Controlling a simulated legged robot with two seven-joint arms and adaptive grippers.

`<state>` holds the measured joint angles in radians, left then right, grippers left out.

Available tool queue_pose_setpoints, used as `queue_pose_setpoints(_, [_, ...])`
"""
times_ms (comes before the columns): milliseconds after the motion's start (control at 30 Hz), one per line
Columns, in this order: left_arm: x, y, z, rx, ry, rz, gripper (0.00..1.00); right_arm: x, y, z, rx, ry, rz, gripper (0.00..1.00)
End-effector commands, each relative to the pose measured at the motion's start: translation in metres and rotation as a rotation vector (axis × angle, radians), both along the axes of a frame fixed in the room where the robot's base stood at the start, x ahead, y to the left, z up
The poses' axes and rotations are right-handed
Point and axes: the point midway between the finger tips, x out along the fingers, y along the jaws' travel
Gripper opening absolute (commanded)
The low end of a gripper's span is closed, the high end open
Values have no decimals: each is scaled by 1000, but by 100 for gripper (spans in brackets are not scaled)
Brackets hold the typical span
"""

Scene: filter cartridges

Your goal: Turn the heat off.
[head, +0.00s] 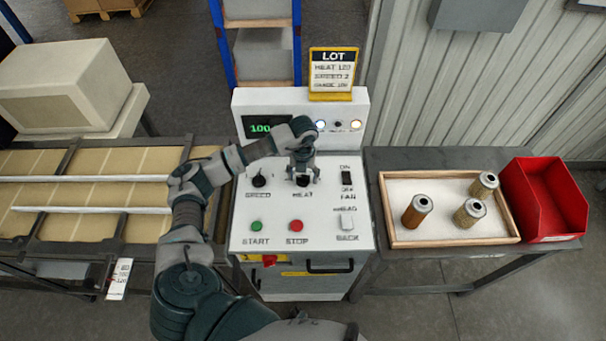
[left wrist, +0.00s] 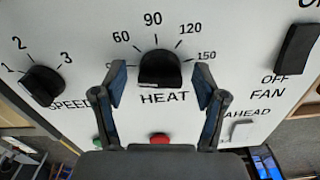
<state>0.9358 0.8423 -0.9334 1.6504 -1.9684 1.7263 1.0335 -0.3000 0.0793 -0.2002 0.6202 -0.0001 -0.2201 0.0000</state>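The black HEAT knob (head: 303,182) is on the white control panel (head: 335,215), between the SPEED knob (head: 259,180) and the FAN switch (head: 347,181). In the left wrist view the HEAT knob (left wrist: 160,69) has marks 60, 90, 120 and 150 around it; the lowest left mark is mostly hidden by a finger. I cannot tell where its pointer stands. My left gripper (head: 303,171) is over the knob. In the left wrist view its open fingers (left wrist: 161,75) stand on either side of the knob, with gaps. My right gripper is not in view.
A green display (head: 261,128) reads about 100. A LOT card (head: 332,75) stands above the panel. START (head: 256,226) and STOP (head: 296,226) buttons lie below the knobs. A tray (head: 404,243) with three cartridges and a red bin (head: 550,238) are at right, a conveyor at left.

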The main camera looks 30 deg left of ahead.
Motion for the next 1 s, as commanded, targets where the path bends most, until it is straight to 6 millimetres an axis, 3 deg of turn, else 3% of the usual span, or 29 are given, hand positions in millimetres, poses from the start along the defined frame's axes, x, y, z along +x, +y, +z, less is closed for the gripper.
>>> queue_pose_setpoints(267, [1, 0, 9, 1, -8, 0, 72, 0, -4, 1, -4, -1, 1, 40])
queue_pose_setpoints(700, [3, 1, 95, -1, -7, -1, 72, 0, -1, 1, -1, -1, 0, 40])
queue_pose_setpoints(1000, [3, 2, 120, -1, -2, 0, 72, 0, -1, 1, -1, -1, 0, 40])
